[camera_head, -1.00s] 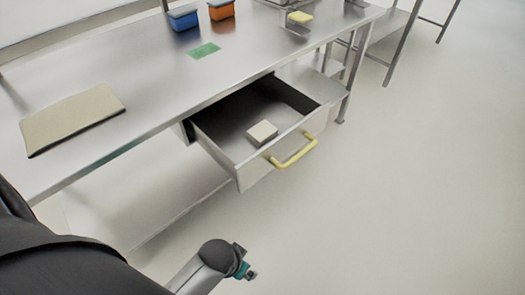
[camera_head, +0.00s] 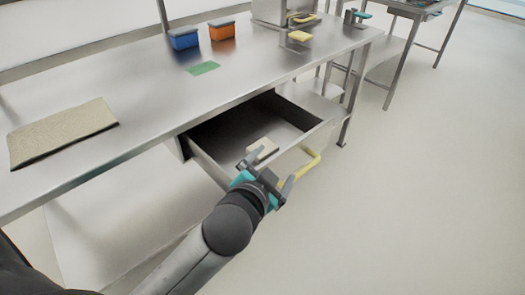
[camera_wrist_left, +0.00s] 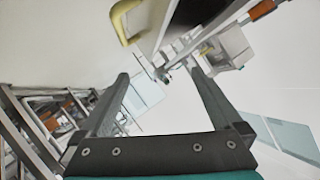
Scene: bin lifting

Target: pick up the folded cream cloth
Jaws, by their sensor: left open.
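The folded cream cloth (camera_head: 262,148) looks like a small pale block lying on the floor of the open drawer (camera_head: 212,168), near its front. My left gripper (camera_head: 269,172) is open and empty, over the drawer front just below the cloth in the head view. It partly covers the drawer front and the yellow handle (camera_head: 309,165). In the left wrist view the two fingers (camera_wrist_left: 160,76) stand wide apart with nothing between them. The yellow handle (camera_wrist_left: 126,24) shows at the top there; I cannot make out the cloth in that view. My right gripper is not in view.
The steel table (camera_head: 140,105) above the drawer holds a beige mat (camera_head: 62,131), a green card (camera_head: 203,68), a blue bin (camera_head: 184,40), an orange bin (camera_head: 222,32) and a yellow-topped item (camera_head: 299,36). Open floor (camera_head: 420,200) lies to the right.

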